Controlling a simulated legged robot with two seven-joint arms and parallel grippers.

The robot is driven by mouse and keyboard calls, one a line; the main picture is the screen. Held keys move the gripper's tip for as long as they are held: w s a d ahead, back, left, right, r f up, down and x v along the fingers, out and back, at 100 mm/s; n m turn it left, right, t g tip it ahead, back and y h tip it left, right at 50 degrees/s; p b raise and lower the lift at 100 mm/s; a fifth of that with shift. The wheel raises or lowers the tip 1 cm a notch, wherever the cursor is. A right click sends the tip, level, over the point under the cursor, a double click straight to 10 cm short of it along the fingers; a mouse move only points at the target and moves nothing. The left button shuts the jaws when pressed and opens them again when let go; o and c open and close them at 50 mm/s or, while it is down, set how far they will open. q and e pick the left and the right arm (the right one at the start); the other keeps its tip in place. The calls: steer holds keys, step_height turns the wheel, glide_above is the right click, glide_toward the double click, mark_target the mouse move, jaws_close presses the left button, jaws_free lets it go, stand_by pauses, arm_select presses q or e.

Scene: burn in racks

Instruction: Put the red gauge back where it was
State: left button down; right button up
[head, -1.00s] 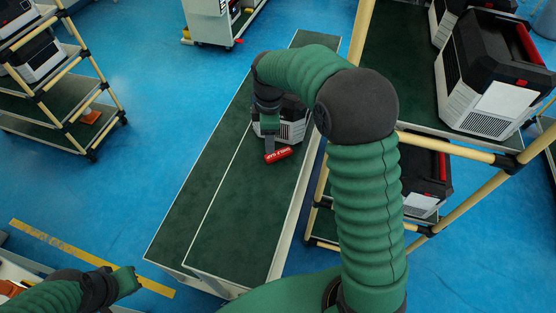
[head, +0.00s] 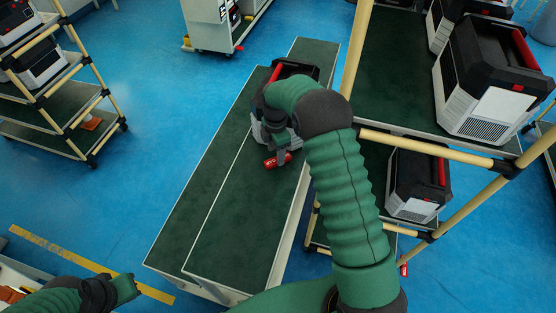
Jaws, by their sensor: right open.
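The red gauge (head: 278,160), a short red cylinder with small pale markings, is at the right side of the green-topped bench (head: 225,205), just in front of a black and white machine. My right gripper (head: 281,152) is directly over the gauge, its fingers pointing down, and is open. The gauge's upper edge is partly hidden by the fingers, and I cannot tell if they touch it.
The machine (head: 310,70) on the bench is partly hidden by my right arm. A beige-tube rack (head: 440,150) with several machines stands close on the right. Another rack (head: 85,120) stands at the left. The bench's near part is bare.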

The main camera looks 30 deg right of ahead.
mark_target(275, 160)
steer(key=f, duration=0.3)
steer(key=shift+w+a+f, duration=0.1)
steer(key=shift+w+f, duration=0.15)
steer(key=shift+f, duration=0.05)
steer(key=shift+r, duration=0.1)
jaws_close()
